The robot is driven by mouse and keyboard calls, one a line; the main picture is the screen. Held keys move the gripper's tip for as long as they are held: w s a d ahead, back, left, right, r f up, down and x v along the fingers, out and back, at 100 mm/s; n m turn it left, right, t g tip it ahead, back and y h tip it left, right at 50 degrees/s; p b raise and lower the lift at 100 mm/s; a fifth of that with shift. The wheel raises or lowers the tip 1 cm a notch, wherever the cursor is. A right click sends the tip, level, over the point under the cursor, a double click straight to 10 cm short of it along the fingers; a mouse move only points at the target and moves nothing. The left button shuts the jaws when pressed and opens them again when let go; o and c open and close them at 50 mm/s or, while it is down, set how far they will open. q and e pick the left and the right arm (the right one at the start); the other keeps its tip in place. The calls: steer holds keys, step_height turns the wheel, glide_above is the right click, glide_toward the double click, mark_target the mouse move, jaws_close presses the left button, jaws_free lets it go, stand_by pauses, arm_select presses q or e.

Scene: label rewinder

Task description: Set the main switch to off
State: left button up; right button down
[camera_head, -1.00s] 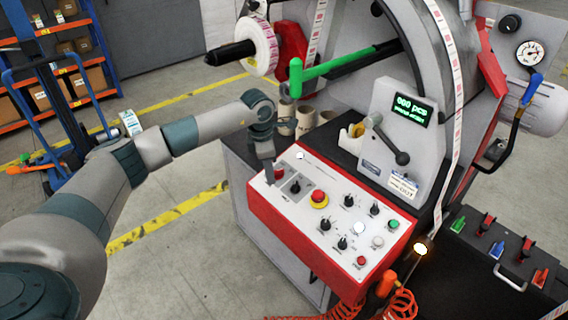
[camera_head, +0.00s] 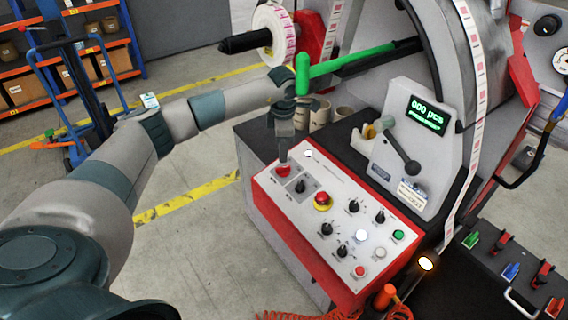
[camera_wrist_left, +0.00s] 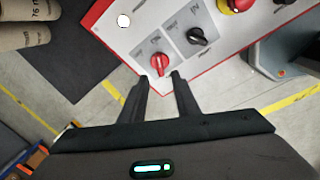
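The red rotary switch (camera_head: 283,170), which looks like the main switch, sits at the upper left corner of the white control panel (camera_head: 335,205). It also shows in the left wrist view (camera_wrist_left: 159,64), on a grey plate beside a black knob (camera_wrist_left: 201,36). Its labels are too small to read. My left gripper (camera_head: 283,158) points down at the red switch. In the left wrist view its two fingers (camera_wrist_left: 159,78) are apart, with the switch just beyond the tips and nothing visibly held. My right gripper is not in view.
A red emergency button (camera_head: 322,199) and several black knobs and lit buttons share the panel. A green bar (camera_head: 350,62) and a label roll (camera_head: 274,30) stand behind my left wrist. Cardboard cores (camera_head: 319,115) stand behind the panel. Open floor lies left of the machine.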

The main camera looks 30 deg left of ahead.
mark_target(282, 167)
arm_select(q)
steer(key=shift+f, duration=0.1)
steer(key=f+p, duration=0.1)
steer(key=f, duration=0.1)
steer(key=f+p, duration=0.1)
steer(key=f, duration=0.1)
steer(key=f+p, duration=0.1)
steer(key=f, duration=0.1)
steer(key=shift+w+a, duration=0.25)
steer(key=shift+w, duration=0.05)
steer(key=shift+f, duration=0.65)
jaws_close()
